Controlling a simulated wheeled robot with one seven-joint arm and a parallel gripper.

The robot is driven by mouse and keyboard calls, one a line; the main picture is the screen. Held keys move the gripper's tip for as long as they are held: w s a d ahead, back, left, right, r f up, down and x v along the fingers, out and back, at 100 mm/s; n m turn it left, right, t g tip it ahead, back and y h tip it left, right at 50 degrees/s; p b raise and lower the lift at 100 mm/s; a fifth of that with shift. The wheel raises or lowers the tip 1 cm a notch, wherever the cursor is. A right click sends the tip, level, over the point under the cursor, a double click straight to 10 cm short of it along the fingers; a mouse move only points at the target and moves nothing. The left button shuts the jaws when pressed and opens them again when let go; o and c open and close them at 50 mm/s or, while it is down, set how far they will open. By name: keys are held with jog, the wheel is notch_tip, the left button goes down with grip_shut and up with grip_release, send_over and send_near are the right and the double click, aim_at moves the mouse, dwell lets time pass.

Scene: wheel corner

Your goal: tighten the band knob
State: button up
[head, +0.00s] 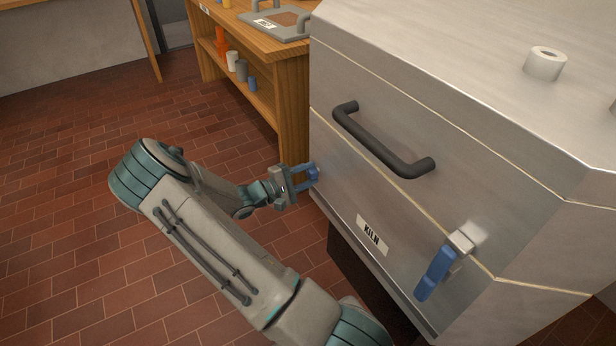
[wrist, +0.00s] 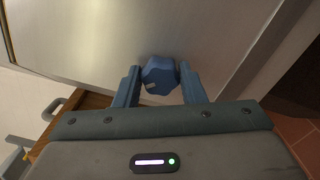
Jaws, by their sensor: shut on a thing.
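The band knob (wrist: 159,77) is a blue lobed knob with a small pale mark, on the metal side of the kiln. In the head view the knob (head: 314,174) shows as a small blue shape at the kiln's left edge. My gripper (wrist: 160,84) has its two blue fingers on either side of the knob and is shut on it. My gripper (head: 305,178) also shows in the head view, reaching the kiln from the left. The fingers partly hide the knob there. The kiln (head: 340,160) is a large grey metal box with a KILN label.
A black bar handle (head: 385,145) and a blue latch lever (head: 436,273) stick out from the kiln's front. A white roll (head: 545,64) stands on the kiln's top. A wooden shelf (head: 262,105) with several small items stands behind. The brick floor (head: 70,200) at left is clear.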

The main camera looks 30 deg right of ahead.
jog(key=m, duration=0.1)
jog(key=m+b, duration=0.1)
jog(key=m, duration=0.2)
jog(key=shift+a+f+b, duration=0.1)
jog(key=shift+f+b, duration=0.15)
jog(key=shift+b, duration=0.1)
jog(key=shift+m+b, duration=0.6)
jog(key=shift+m, duration=1.2)
jog(key=shift+r, duration=0.1)
jog(key=o, duration=1)
jog(key=shift+w+a, duration=0.1)
jog(key=shift+a, duration=0.05)
jog(key=shift+r, duration=0.1)
jog(key=a+p, duration=0.3)
jog(key=a, duration=1)
jog(key=shift+w+a+p, duration=0.3)
